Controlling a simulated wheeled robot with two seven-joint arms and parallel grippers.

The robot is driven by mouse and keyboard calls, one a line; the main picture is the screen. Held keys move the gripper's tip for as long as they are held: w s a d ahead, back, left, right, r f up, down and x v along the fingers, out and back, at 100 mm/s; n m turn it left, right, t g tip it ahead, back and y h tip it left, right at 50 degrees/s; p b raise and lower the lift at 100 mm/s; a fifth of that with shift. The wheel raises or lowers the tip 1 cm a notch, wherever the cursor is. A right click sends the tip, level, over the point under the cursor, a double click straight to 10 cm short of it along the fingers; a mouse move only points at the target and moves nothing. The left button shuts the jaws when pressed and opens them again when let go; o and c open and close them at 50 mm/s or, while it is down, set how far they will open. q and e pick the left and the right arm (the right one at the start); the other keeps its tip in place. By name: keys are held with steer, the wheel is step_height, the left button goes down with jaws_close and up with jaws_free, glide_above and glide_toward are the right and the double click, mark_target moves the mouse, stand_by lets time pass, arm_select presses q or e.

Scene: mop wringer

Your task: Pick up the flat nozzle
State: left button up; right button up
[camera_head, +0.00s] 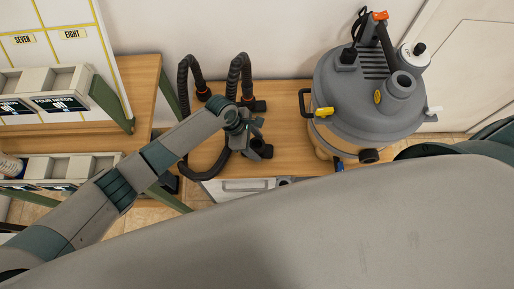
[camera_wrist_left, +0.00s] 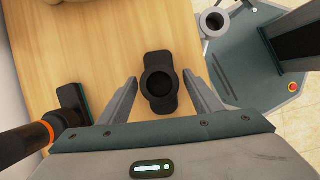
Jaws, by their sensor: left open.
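The flat nozzle, which I take to be the black piece with a round open socket (camera_wrist_left: 158,84), is on the wooden table top in the left wrist view. In the head view its dark socket (camera_head: 262,150) shows beside my left gripper (camera_head: 249,143). In the left wrist view my left gripper (camera_wrist_left: 160,76) is open, with one finger on each side of the nozzle. Gaps show between the nozzle and both fingers, so nothing is gripped. I cannot tell the fingers' height over the table. My right gripper is out of view.
A black hose (camera_head: 203,172) loops beside my left gripper. Its orange-ringed end joins a black head (camera_wrist_left: 72,106) left of the fingers in the wrist view. A grey vacuum (camera_head: 360,105) stands to the right. Shelf bins (camera_head: 60,80) are at the left.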

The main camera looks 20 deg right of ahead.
mark_target(262, 146)
arm_select(q)
steer(key=c, duration=1.2)
steer(key=shift+r, duration=0.15)
steer(key=shift+r, duration=0.6)
step_height(262, 146, up, 2)
steer(key=shift+r, duration=0.25)
steer(key=shift+s+d+r+b, duration=0.25)
steer(key=shift+s+d+r, duration=0.85)
steer(key=shift+s, duration=0.6)
steer(key=shift+s+d+r+b, duration=0.3)
steer(key=shift+s+d+r, duration=0.55)
steer(key=shift+s+r, duration=0.6)
steer(key=shift+s+d+r+b, duration=0.25)
steer(key=shift+s+d+r, duration=0.75)
steer(key=shift+s, duration=0.9)
